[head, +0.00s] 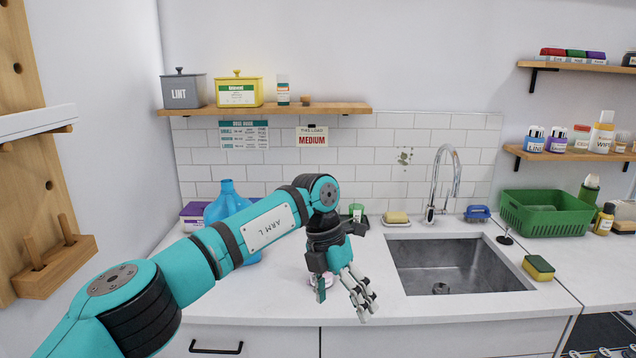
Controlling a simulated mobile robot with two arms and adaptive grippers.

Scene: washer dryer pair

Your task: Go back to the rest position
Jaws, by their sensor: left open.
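My left arm reaches in from the left across the white counter. Its gripper (343,296) points down over the front part of the counter, left of the sink. It is open, with its fingers apart. A small pinkish round thing (326,280) shows partly behind the fingers; I cannot tell what it is or whether the gripper touches it. My right gripper is not in view.
The sink (455,268) with a tall faucet (440,185) is right of the gripper. A blue jug (226,203) stands partly hidden behind my arm. A green basket (545,215) and a sponge (538,267) are at the right. A wooden shelf (340,108) hangs above.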

